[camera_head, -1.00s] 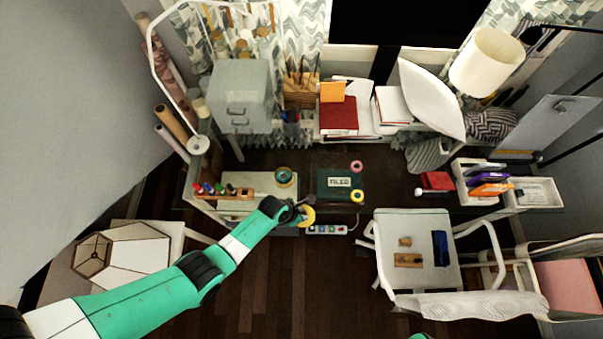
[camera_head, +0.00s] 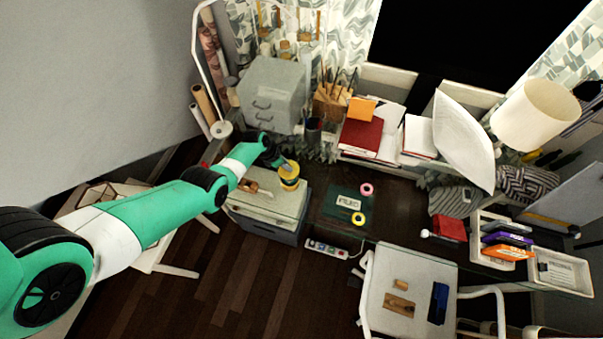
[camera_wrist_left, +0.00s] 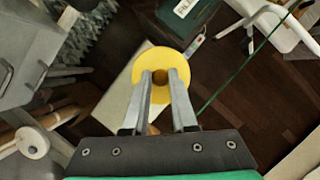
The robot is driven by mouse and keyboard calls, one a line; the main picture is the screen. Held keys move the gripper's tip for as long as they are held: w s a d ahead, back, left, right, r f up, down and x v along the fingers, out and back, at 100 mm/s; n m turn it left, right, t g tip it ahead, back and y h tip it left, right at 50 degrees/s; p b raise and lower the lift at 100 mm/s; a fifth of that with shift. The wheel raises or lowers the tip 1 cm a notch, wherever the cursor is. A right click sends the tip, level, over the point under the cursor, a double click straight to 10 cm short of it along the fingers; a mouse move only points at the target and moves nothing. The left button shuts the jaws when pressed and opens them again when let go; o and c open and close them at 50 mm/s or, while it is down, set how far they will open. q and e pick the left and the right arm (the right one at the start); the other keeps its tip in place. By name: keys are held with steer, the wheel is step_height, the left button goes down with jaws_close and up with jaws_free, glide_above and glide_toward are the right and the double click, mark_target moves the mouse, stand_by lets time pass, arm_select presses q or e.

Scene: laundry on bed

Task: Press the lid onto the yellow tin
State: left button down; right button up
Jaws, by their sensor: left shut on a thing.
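My left gripper (camera_head: 283,164) is shut on the yellow lid (camera_head: 290,170), a round disc. In the left wrist view the lid (camera_wrist_left: 147,66) shows below the fingers (camera_wrist_left: 160,78), which close on a brown knob at its centre. The yellow tin (camera_head: 289,186) stands on the pale top of a low cabinet, directly under the lid in the head view. I cannot tell whether the lid touches the tin's rim. The lid hides the tin in the wrist view. My right gripper is not in view.
The pale cabinet top (camera_head: 268,203) is mostly clear in front of the tin; a wooden block with pens (camera_head: 254,191) lies left of it. A grey cabinet (camera_head: 275,95) stands behind.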

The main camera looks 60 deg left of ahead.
mark_target(285, 171)
arm_select(q)
steer(key=shift+f+b, duration=3.2)
steer(key=shift+f, duration=0.05)
steer(key=shift+f, duration=0.15)
steer(key=shift+c, duration=0.8)
jaws_free()
step_height(285, 171, up, 7)
steer(key=p, duration=0.7)
